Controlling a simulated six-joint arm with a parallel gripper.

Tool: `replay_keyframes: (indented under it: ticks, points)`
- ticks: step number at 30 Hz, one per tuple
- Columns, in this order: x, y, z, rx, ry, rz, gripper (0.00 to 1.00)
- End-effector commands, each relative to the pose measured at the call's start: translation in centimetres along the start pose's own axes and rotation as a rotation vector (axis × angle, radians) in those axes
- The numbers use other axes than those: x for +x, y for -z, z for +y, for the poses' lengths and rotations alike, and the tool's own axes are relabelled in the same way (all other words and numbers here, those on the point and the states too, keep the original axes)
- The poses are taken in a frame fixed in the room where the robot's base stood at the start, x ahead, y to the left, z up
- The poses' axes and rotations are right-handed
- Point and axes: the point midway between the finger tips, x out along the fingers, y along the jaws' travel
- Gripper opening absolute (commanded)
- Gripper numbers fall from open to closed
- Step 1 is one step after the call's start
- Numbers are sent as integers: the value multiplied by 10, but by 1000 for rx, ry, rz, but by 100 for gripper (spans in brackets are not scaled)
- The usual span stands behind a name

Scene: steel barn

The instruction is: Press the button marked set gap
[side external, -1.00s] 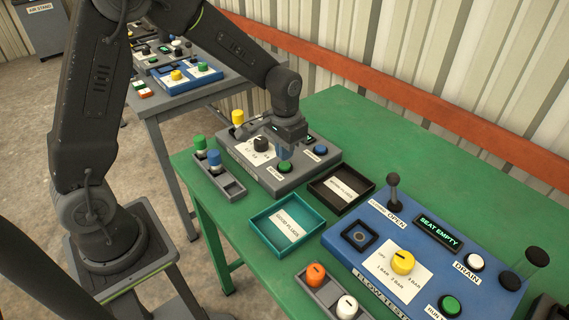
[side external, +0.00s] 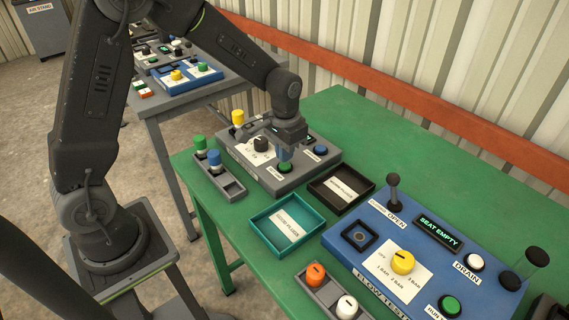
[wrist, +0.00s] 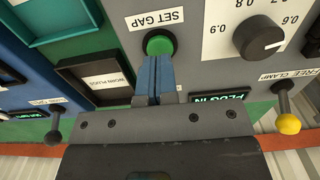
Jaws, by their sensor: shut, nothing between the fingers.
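The green button (wrist: 160,44) sits beside the label SET GAP (wrist: 157,17) in the wrist view. It also shows on the grey panel (side external: 262,183) in the side view as a green button (side external: 285,167). My gripper (side external: 285,157) has its blue fingers together, pointing down at the green button. In the wrist view my gripper's fingertips (wrist: 159,58) overlap the button's near edge and hide part of it. I cannot tell for sure whether they touch it. Nothing is held.
A teal tray (side external: 262,216) and a black tray (side external: 361,198) lie in front. A blue panel (side external: 345,255) stands at the right.

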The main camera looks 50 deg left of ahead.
Motion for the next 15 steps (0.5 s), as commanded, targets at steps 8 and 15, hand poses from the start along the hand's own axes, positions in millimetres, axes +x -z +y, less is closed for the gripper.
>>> replay_keyframes:
  ticks: [8, 15]
  points:
    - [6, 0, 0, 0, 0, -2, 0]
    - [10, 0, 0, 0, 0, 0, 0]
